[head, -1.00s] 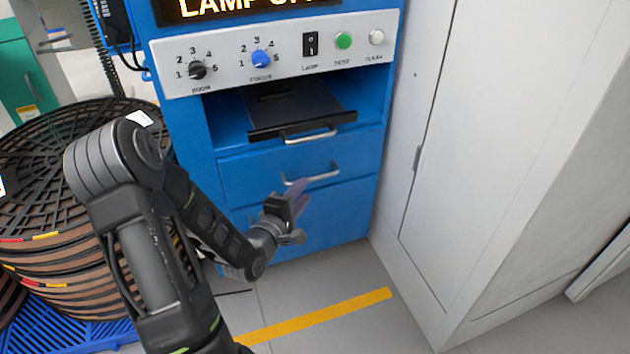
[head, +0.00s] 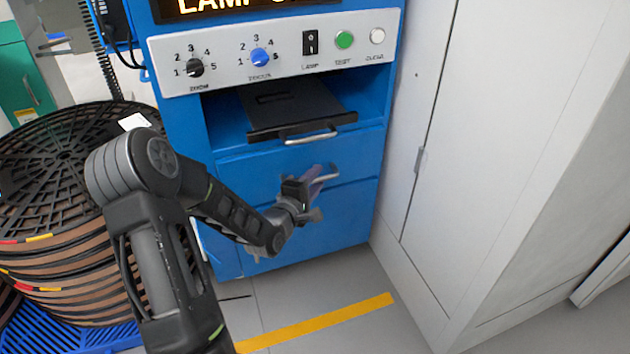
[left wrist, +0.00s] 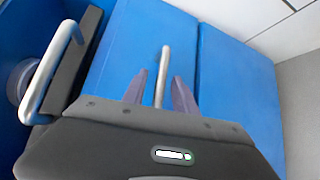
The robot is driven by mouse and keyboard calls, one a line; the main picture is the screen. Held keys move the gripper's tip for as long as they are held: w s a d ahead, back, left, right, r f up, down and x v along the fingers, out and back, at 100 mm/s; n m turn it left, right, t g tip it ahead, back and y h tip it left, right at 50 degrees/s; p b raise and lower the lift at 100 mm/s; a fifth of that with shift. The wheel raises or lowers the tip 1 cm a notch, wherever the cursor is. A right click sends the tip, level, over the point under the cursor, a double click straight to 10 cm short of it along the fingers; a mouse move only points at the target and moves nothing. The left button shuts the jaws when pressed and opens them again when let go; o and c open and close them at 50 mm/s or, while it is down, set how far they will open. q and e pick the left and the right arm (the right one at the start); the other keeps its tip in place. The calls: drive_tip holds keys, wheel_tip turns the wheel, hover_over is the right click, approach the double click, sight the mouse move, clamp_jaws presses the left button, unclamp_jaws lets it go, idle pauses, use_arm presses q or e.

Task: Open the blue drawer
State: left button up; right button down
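The blue drawer (head: 262,172) is a flat front in the blue cabinet, below the open bay. Its silver bar handle (head: 328,172) is partly hidden by my left gripper (head: 318,176) in the head view. In the left wrist view the handle (left wrist: 164,75) stands between the two fingers of the left gripper (left wrist: 160,92). The fingers are apart, one on each side of the bar, with gaps showing. The drawer front (left wrist: 127,50) looks flush with the cabinet. My right gripper is not in view.
Above the drawer, a black tray (head: 295,108) with its own silver handle (head: 310,134) sits in the bay. A control panel (head: 275,52) is higher up. A grey-white cabinet (head: 490,130) stands close on the right. Stacked reels (head: 70,220) stand on the left. Floor with a yellow stripe (head: 320,322) is clear in front.

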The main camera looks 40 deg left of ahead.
use_arm(q)
clamp_jaws()
idle(1.3)
